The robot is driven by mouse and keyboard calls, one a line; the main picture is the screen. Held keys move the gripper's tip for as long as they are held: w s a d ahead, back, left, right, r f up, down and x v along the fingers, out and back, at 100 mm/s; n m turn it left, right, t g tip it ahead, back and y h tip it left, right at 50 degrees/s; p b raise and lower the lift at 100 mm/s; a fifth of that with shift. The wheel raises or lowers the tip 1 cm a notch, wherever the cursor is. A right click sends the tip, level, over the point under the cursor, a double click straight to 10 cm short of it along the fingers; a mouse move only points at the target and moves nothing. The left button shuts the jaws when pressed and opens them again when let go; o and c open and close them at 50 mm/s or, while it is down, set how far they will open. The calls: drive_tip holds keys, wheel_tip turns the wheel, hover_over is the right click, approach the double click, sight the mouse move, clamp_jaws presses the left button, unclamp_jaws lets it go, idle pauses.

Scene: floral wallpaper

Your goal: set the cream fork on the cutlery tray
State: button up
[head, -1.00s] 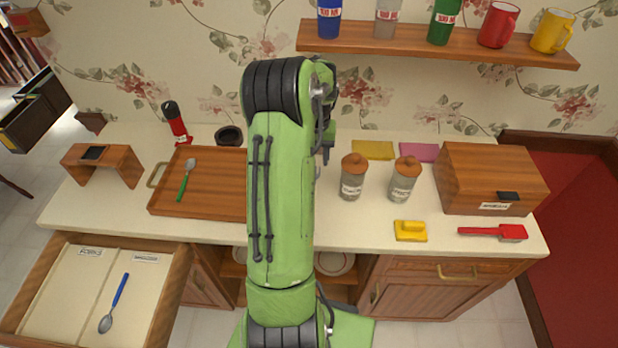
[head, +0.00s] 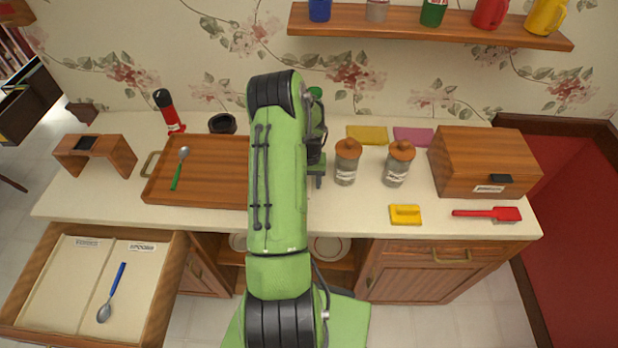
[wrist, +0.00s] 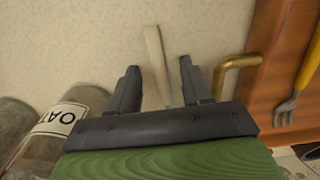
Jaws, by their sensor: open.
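The wooden cutlery tray (head: 215,150) lies on the counter, its right part hidden behind my arm in the head view; its edge and gold handle (wrist: 228,68) show at the right in the wrist view. A slim cream handle (wrist: 153,45), seemingly the cream fork's, lies on the counter beside the tray. Its other end is hidden or unclear, and my arm hides it in the head view. My gripper (wrist: 158,67) is open and empty, its two fingers on either side of the cream handle's line. The gripper is mostly hidden in the head view.
A green-handled spoon (head: 180,168) and a yellow-handled fork (wrist: 305,75) lie on the tray. Two lidded jars (head: 347,162) (head: 397,163) stand right of my arm; one labelled OAT is close to the gripper. An open drawer (head: 165,290) holds a blue-handled spoon (head: 112,292).

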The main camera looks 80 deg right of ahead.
clamp_jaws()
wheel_tip(320, 180, up, 10)
idle(0.5)
